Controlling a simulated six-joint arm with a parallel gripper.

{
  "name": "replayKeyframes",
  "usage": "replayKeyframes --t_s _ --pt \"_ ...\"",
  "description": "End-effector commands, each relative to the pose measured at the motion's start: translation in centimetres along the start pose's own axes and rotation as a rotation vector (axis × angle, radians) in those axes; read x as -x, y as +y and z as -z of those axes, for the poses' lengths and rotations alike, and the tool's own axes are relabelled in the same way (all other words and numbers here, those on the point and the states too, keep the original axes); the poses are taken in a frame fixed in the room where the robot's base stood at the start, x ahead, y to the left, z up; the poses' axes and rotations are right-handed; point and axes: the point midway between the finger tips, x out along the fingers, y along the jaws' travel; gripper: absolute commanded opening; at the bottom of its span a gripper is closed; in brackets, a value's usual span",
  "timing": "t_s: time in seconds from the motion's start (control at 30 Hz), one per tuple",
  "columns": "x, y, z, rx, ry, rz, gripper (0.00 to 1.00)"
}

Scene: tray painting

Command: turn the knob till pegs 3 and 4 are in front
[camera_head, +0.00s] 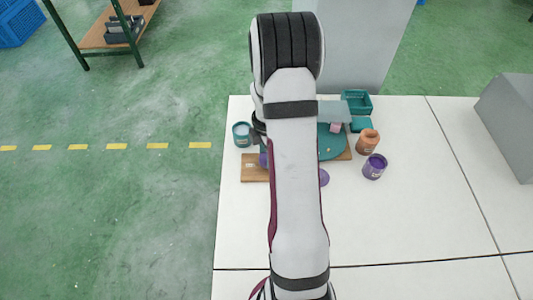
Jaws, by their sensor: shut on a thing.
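My arm lies across the middle of the view and covers most of the device. A wooden board (254,173) shows at the left of the arm, and a bit of it shows at the right. A teal round plate (330,148) shows at the right of the arm, with a small pink piece (336,127) by a grey-blue cover (335,110). The knob and the numbered pegs cannot be made out. My gripper's fingers are hidden behind my arm, so what they hold cannot be seen.
A teal paint pot (242,134) stands left of the device. An orange pot (368,141) and a purple pot (374,167) stand right. A teal bin (356,102) is behind. A purple disc (324,177) lies beside my arm. The white table (410,220) is clear in front.

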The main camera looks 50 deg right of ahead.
Motion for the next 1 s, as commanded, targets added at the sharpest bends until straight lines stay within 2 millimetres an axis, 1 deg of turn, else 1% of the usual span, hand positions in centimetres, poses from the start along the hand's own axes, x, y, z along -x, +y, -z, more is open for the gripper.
replayKeyframes --t_s 1.0 --pt "0.07 0.02 0.02 -0.964 0.001 0.000 0.00"
